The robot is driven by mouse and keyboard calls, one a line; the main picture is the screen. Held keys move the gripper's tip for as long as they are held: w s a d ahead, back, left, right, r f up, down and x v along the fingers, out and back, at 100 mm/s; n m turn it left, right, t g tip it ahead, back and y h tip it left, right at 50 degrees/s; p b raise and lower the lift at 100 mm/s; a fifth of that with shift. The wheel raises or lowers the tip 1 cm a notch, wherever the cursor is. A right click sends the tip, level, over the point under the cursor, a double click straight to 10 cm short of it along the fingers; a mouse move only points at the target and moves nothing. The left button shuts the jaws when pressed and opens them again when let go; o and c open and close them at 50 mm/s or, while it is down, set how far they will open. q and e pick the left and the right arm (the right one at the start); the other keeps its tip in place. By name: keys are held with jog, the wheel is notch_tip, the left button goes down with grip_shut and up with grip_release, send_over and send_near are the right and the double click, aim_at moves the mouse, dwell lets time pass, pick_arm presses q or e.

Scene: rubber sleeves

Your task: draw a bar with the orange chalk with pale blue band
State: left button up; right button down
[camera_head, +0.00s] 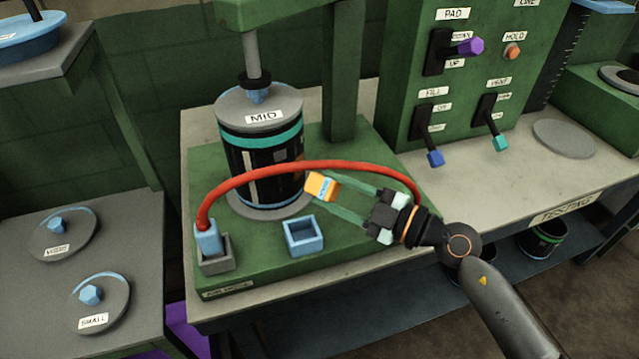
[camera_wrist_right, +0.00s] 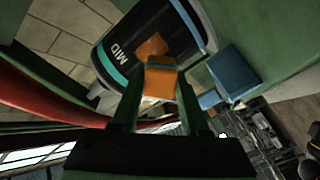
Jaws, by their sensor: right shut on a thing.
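The orange chalk with pale blue band (camera_head: 321,184) is a small block between the fingertips of my right gripper (camera_head: 329,193), which is shut on it. The chalk is in front of the right side of the black MID drum (camera_head: 262,170); whether they touch cannot be told. In the right wrist view the chalk (camera_wrist_right: 160,84) sits between the fingers, with the drum (camera_wrist_right: 125,60) beyond. An orange patch (camera_wrist_right: 151,46) shows against the drum there; I cannot tell what it is. The drum has a teal band and pale and grey upright marks. My left gripper is not in view.
A red hose (camera_head: 300,166) arches across the drum's front from a blue plug (camera_head: 207,238). An empty-looking blue square holder (camera_head: 303,237) is below the chalk on the green base (camera_head: 330,258). A green control panel (camera_head: 475,90) stands right. WIDE and SMALL discs lie left.

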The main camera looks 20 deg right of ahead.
jog(key=shift+v, duration=1.05)
jog(key=shift+r, duration=0.1)
jog(key=shift+v, duration=0.75)
jog(key=shift+s+d+b, duration=0.3)
jog(key=shift+s+d, duration=0.2)
